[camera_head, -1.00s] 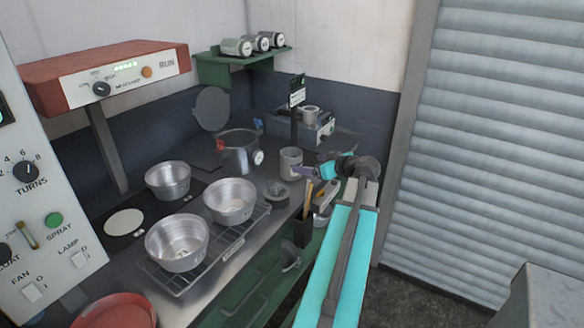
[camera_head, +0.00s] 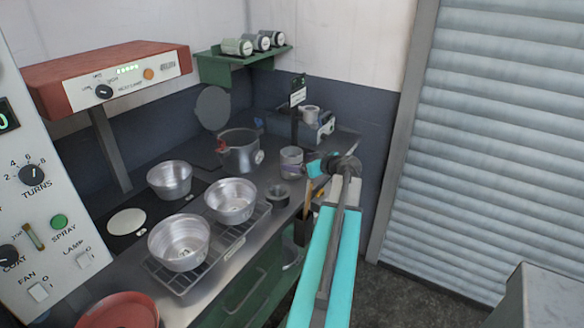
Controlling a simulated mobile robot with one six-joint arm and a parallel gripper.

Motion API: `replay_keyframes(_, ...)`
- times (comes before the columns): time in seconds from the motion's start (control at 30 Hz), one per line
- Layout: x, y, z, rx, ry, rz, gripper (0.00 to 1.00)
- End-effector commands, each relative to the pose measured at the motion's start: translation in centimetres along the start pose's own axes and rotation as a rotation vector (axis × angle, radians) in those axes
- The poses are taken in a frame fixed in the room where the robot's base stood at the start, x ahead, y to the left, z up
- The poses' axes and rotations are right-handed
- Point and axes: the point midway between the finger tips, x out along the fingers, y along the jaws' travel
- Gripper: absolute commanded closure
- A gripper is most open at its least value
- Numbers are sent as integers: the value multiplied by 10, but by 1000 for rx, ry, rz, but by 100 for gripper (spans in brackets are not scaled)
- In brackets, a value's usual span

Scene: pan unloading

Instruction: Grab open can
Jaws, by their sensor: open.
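The open can (camera_head: 291,155) is a small grey metal cylinder with an open top. It stands upright on the metal counter, right of the steel pot. My gripper (camera_head: 297,170) is at the can's right front, with a thin purplish finger seeming to overlap its lower side. The jaws are open and small in this view. I cannot tell whether a finger touches the can or whether the can is between the fingers. The wrist and cyan arm come in from the lower right.
A steel pot (camera_head: 239,155) with a gauge stands left of the can. A small dark round item (camera_head: 278,195) lies in front of it. A boxy device (camera_head: 312,130) and a post with a sign (camera_head: 297,95) are behind. Metal pans (camera_head: 180,243) stand on a wire rack at the left.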

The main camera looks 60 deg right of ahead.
Motion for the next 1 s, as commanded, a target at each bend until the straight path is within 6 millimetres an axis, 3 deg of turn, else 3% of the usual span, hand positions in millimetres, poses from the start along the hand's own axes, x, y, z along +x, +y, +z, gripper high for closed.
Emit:
replay_keyframes(0.5, 45, -3, -2, 1, -1, -1, 16)
replay_keyframes(1.0, 48, -3, -1, 1, 0, 1, 16)
